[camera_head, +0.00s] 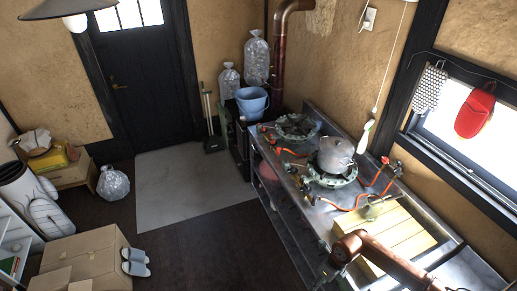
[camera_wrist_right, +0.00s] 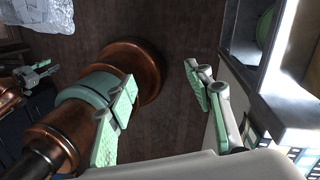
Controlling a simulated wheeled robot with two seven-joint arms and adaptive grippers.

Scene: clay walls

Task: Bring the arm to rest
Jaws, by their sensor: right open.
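My right gripper (camera_wrist_right: 159,92) shows in the right wrist view, its two green-padded fingers spread apart. Nothing is held between them; dark floor shows in the gap. A copper and pale-green part, which looks like my own body, lies close behind the left finger. At the far left of that view a small pale gripper (camera_wrist_right: 38,73) on a copper part looks like my left one; its jaw state is unclear. In the head view a copper arm link of mine crosses the bottom right, over the front of the steel counter (camera_head: 285,207). No gripper shows clearly there.
The counter holds gas burners, a pot (camera_head: 336,154) and a wooden board (camera_head: 400,236). In the right wrist view a shelf unit (camera_wrist_right: 262,85) stands close right of the right finger, and a clear plastic bag (camera_wrist_right: 38,22) lies upper left. Cardboard box (camera_head: 88,258) bottom left; middle floor is clear.

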